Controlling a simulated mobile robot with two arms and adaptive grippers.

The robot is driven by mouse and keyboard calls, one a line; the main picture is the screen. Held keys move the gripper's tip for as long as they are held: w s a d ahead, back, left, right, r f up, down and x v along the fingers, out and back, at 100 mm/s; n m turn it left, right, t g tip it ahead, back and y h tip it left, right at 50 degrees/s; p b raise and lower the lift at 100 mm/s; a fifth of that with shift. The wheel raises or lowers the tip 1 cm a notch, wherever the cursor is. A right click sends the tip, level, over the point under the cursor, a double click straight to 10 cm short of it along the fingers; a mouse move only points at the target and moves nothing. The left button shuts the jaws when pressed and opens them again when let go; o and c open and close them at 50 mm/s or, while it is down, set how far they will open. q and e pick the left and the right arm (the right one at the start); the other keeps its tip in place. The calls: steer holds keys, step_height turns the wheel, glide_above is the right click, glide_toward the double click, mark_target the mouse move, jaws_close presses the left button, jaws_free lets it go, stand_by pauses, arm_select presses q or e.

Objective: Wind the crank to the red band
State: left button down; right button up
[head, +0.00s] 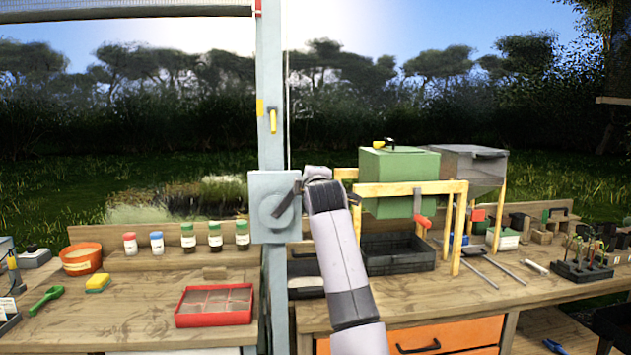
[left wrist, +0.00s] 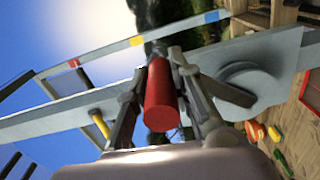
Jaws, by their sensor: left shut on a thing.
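The crank's round hub (head: 275,208) sits on a grey box on the upright post (head: 271,75). It also shows in the left wrist view (left wrist: 250,82). My left gripper (head: 299,188) is at the hub's upper right. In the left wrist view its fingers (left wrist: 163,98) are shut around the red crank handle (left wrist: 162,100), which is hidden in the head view. The red band (head: 258,8) is high on the post's side strip, with the yellow band (head: 260,108) lower. A yellow pointer (head: 272,121) is near the yellow band's height. My right gripper is out of view.
A blue band (left wrist: 211,17) shows in the left wrist view. A red tray (head: 215,306), lidded bottles (head: 188,237) and an orange pot (head: 82,258) stand on the left bench. A yellow frame (head: 410,188) with a green hopper (head: 399,165) stands close to the arm's right.

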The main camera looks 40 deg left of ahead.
arm_select(q)
steer(key=shift+s+a+r+y, duration=0.2)
steer(key=shift+s+r+y, duration=0.15)
steer(key=shift+r, duration=0.25)
steer(key=c, duration=1.8)
jaws_free()
steer(key=shift+c, duration=0.2)
steer(key=o, duration=0.4)
steer(key=shift+w+f, duration=0.1)
steer(key=shift+f, duration=0.1)
steer(key=shift+s+d+f, duration=0.15)
steer(key=shift+s+d, duration=0.05)
steer(key=shift+s, duration=0.15)
steer(key=v, duration=1.1)
steer(key=shift+s+a, duration=0.15)
steer(key=shift+s, duration=0.25)
